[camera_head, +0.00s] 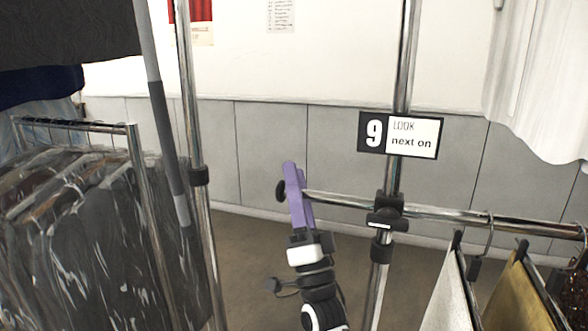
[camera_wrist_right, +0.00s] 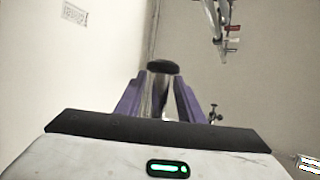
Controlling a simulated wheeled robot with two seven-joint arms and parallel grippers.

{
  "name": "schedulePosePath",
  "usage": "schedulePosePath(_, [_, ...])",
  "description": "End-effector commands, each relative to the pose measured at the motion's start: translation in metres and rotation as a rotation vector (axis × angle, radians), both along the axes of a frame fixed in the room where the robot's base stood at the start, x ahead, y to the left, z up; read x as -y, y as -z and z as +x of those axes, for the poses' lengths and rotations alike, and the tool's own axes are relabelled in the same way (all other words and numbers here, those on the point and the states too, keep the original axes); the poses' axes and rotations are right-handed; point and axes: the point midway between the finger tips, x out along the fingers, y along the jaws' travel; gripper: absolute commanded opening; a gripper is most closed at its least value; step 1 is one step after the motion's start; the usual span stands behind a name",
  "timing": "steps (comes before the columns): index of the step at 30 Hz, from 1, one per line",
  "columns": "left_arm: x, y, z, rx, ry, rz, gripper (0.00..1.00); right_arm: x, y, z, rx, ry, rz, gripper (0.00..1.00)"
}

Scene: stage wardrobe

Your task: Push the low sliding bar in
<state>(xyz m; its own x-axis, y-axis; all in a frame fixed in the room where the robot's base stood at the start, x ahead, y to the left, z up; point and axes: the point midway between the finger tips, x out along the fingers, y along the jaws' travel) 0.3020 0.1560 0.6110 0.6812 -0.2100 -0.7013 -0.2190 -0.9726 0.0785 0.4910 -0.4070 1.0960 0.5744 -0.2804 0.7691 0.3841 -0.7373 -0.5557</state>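The low sliding bar (camera_head: 341,199) is a chrome tube running from a clamp (camera_head: 385,211) on an upright pole out to the left. A black round cap (camera_head: 281,191) ends it. My right gripper (camera_head: 293,184) is at this capped end, its purple fingers one on each side of the bar and just right of the cap. The right wrist view shows the cap (camera_wrist_right: 163,67) beyond the fingertips (camera_wrist_right: 162,80) and the chrome between the fingers; they look closed on it. Contact on each side is hard to make out. My left gripper is not in view.
Garments (camera_head: 507,290) hang on the rail right of the clamp. A rack of dark covered clothes (camera_head: 85,240) stands at left beside a chrome pole (camera_head: 190,100). A sign with "9" (camera_head: 400,134) hangs on the upright. Bare floor (camera_head: 245,250) lies between.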

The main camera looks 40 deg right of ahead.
Motion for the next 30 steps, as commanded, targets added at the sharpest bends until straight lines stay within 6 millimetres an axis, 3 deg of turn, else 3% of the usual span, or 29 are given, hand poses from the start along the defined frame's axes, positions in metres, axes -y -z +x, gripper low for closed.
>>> schedulePosePath(4, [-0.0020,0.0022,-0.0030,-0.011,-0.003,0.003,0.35,0.0040,-0.0114,0.0084,-0.001,0.001,-0.002,0.35])
schedulePosePath(14, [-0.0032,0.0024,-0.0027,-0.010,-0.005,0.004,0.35,0.0049,-0.0134,0.0108,-0.002,0.000,-0.002,0.35])
schedulePosePath(21, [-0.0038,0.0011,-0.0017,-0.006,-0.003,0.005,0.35,0.0048,-0.0132,0.0106,-0.003,0.001,-0.001,0.00])
schedulePosePath(30, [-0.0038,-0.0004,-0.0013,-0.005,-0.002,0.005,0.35,0.0014,-0.0129,0.0089,-0.004,-0.015,-0.002,0.00])
